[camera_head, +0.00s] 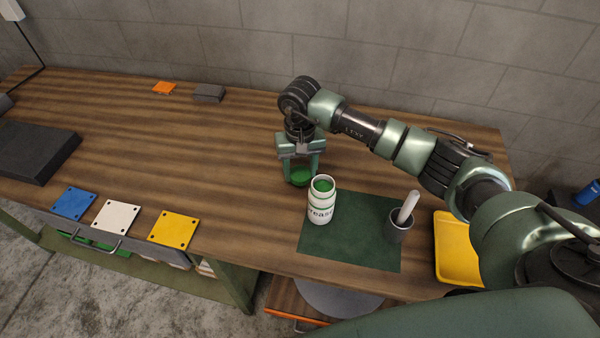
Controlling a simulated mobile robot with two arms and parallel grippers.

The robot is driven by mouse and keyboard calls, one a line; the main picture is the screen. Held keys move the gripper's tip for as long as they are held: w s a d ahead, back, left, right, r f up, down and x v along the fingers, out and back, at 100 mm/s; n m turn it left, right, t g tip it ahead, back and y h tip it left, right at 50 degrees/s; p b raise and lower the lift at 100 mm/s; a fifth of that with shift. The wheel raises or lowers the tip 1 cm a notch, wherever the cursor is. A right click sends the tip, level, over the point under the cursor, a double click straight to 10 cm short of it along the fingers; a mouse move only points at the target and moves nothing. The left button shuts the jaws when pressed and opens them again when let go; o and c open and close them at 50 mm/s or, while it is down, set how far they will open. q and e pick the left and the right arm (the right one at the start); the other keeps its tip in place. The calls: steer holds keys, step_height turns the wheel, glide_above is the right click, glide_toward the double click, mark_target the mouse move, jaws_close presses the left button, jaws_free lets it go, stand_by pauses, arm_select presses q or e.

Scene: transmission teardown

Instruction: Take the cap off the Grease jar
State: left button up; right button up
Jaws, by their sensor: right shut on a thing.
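The Grease jar (321,203) is white with a green band and the word "Grease" on it. It stands upright near the left edge of the dark green mat (352,243), and its open mouth shows green inside. The green cap (300,177) is off the jar, behind and to the left of its mouth. My right gripper (300,171) points down and is shut on the cap, with a finger on either side. I cannot tell how high the cap is above the table. My left gripper is not in view.
A dark cup (399,231) with a white-handled tool (408,207) stands on the mat. A yellow tray (457,249) is at the right. Blue (73,203), white (112,217) and yellow (173,229) plates lie along the front edge. The table's middle left is clear.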

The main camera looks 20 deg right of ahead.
mark_target(300, 173)
step_height(300, 173, down, 2)
steer(key=shift+f, duration=0.1)
steer(key=shift+f, duration=0.15)
steer(key=o, duration=1.5)
steer(key=shift+o, duration=0.2)
steer(key=shift+r, duration=0.25)
step_height(300, 173, up, 12)
steer(key=b, duration=0.2)
